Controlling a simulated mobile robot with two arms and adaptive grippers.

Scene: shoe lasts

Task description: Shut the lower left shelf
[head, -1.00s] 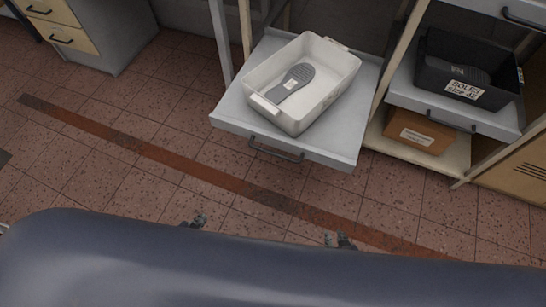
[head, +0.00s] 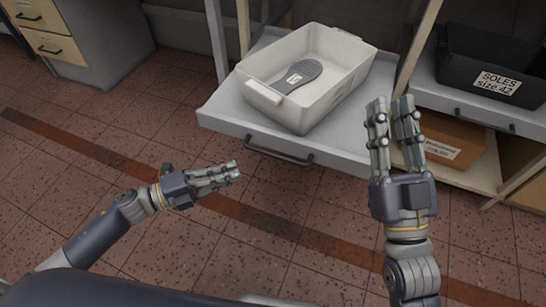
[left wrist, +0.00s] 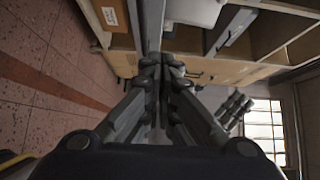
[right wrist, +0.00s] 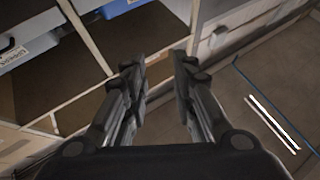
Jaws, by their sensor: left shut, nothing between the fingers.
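The lower left shelf (head: 225,108) is a grey pull-out board with a dark handle (head: 278,156) on its front edge, and it stands drawn out of the rack. A white bin (head: 300,112) with a grey sole (head: 298,76) in it sits on the shelf. My left gripper (head: 236,171) is in front of and left of the handle, apart from it; its fingers are together in the left wrist view (left wrist: 160,62). My right gripper (head: 391,104) points up near the shelf's right side in the head view; its fingers are apart and empty in the right wrist view (right wrist: 158,65).
Right of the shelf, a black bin (head: 495,75) labelled soles size 42 sits on another grey shelf, with an orange-brown box (head: 450,140) below. A rack post (head: 415,55) stands between. A drawer cabinet (head: 90,35) is at the far left. The tiled floor in front is clear.

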